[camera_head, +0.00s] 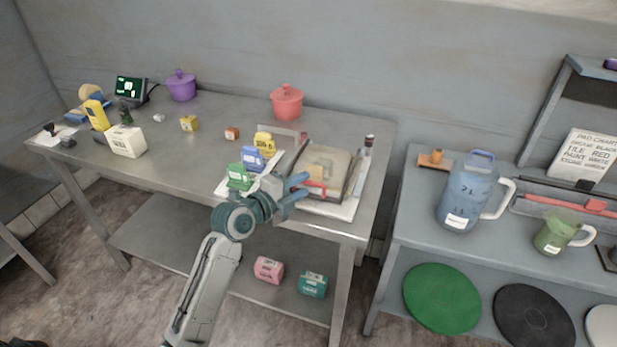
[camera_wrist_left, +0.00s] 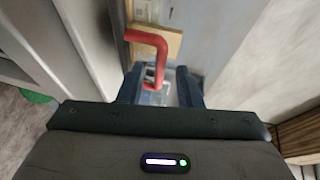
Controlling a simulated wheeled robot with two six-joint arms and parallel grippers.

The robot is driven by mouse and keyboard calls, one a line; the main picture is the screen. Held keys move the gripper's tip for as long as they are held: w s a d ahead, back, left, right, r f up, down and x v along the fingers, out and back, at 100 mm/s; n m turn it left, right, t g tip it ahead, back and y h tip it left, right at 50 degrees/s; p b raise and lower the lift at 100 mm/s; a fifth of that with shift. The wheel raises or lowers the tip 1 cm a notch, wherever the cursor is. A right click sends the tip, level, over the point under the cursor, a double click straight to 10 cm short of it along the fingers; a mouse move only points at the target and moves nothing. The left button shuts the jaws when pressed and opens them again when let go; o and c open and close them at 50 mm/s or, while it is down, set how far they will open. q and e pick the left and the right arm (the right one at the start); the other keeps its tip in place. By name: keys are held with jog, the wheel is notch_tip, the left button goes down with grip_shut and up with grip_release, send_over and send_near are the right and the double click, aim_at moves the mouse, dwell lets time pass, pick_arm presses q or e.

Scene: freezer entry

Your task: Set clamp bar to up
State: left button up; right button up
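A flat board device (camera_head: 352,172) with a tan panel (camera_head: 325,165) lies at the right end of the steel table. A red bent bar (camera_head: 315,186), which looks like the clamp bar, lies low at its near-left edge; the wrist view shows its bend (camera_wrist_left: 152,38). My left gripper (camera_head: 300,188) is open at the bar's near end. In the left wrist view, the bar's end reaches between the two spread fingers (camera_wrist_left: 160,90); I cannot tell whether they touch it. My right gripper is not in view.
Yellow, blue and green containers (camera_head: 240,178) stand close to the left of my gripper. A red pot (camera_head: 286,102) stands behind. A dark-topped bottle (camera_head: 368,145) stands right of the board. Another bench with a blue pitcher (camera_head: 468,195) stands farther right.

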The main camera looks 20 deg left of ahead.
aim_at(305, 183)
pick_arm(q)
jog(key=shift+p+x, duration=0.3)
jog(key=shift+x, duration=1.25)
grip_shut()
